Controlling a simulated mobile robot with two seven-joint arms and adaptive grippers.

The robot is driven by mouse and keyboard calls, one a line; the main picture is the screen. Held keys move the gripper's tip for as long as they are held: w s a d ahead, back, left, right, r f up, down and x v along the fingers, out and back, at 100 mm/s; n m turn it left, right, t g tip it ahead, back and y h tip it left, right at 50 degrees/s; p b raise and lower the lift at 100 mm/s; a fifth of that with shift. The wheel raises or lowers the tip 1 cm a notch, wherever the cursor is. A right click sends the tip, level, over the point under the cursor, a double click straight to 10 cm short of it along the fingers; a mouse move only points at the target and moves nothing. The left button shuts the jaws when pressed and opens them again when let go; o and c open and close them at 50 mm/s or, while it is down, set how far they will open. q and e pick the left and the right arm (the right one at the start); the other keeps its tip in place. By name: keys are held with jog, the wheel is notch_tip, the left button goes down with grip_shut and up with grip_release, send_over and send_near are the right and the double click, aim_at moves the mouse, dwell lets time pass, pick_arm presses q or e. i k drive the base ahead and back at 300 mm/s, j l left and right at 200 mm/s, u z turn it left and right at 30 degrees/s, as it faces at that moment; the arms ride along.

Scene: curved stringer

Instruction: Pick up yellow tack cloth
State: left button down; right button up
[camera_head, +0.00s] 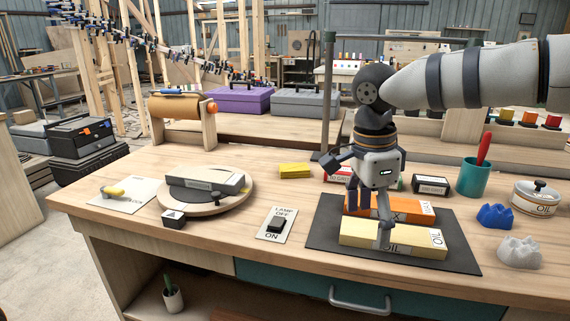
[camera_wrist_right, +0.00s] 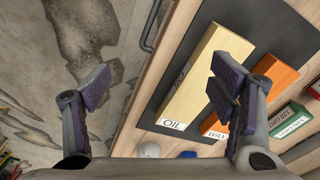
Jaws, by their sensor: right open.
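A flat yellow pad (camera_head: 295,170), which looks like the folded yellow tack cloth, lies on the workbench behind the dark mat and left of my right gripper. My right gripper (camera_head: 362,198) is open, above the mat's left part. The yellow pad is not visible in the right wrist view. My left gripper is not in view.
The dark mat (camera_head: 322,236) bears the pale OIL block (camera_head: 400,239) and an orange block (camera_head: 411,208). Small boxes, a teal cup (camera_head: 473,177), an oil tin (camera_head: 536,195) and blue and white crumpled cloths stand right. A round turntable (camera_head: 205,198) and lamp switch (camera_head: 276,224) are left.

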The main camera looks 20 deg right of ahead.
aim_at(291, 170)
jog(key=i, duration=1.5)
